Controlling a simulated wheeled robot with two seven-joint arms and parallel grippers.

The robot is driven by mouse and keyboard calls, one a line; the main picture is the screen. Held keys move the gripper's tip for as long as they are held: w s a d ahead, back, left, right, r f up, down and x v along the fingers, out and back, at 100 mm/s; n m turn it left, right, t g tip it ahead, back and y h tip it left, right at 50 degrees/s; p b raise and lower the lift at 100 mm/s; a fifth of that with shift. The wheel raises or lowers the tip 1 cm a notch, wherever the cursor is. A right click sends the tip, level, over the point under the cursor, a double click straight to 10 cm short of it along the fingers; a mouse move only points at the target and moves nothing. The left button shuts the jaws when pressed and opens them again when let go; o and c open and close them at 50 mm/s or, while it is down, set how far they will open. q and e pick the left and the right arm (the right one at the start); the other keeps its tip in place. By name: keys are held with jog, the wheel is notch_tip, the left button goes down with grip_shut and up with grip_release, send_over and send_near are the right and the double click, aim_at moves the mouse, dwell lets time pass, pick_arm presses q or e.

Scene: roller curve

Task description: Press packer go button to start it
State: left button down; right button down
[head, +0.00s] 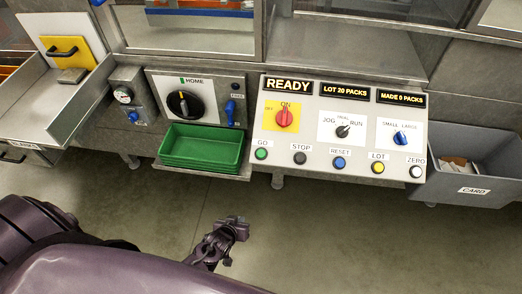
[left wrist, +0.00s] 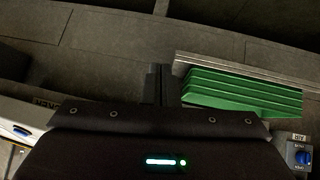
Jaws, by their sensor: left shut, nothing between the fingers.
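The green GO button (head: 261,154) is at the lower left of the packer's control panel (head: 318,167) in the head view. The display (head: 288,85) above it reads READY. The red knob (head: 284,117) sits on a yellow plate marked ON, and the mode knob (head: 343,131) is beside it. My left gripper (head: 238,226) is shut and empty, below and in front of the panel, apart from the button. The left wrist view does not show the button. My right gripper is not in view.
A green tray (head: 201,147) sits left of the GO button; it also shows in the left wrist view (left wrist: 240,92). STOP (head: 300,158), RESET (head: 339,163), LOT (head: 378,167) and ZERO (head: 416,171) buttons continue rightward. A grey CARD bin (head: 455,189) is at right. Open floor lies below.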

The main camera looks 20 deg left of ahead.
aim_at(259, 155)
pick_arm(q)
jog(key=w+r+n+t, duration=0.1)
jog(key=w+r, duration=0.3)
jog(key=r, duration=0.4)
jog(key=w+d+r+n+t+p, duration=0.1)
jog(key=w+r+n+t, duration=0.1)
jog(key=r, duration=0.7)
jog(key=w+r+n+t+p, duration=0.1)
jog(key=w+r+t, duration=0.2)
jog(key=w+r, duration=0.3)
notch_tip(259, 155, up, 3)
jog(key=shift+w+d+f+n, duration=0.1)
jog(key=shift+w+d+n, duration=0.2)
jog(key=shift+d, duration=0.05)
jog(key=w+f+b, duration=0.1)
jog(key=f+b, duration=0.1)
jog(key=w+f+b, duration=0.1)
jog(key=f+b, duration=0.1)
jog(key=w+f+b, duration=0.1)
jog(key=f+b, duration=0.1)
jog(key=shift+w+a+f+b, duration=0.15)
jog(key=shift+a+b, duration=0.25)
jog(key=shift+w+a+f+b, duration=0.15)
jog(key=shift+w+f+b, duration=0.35)
jog(key=shift+f+b, duration=0.15)
jog(key=shift+f, duration=0.15)
jog(key=shift+w+f, duration=0.2)
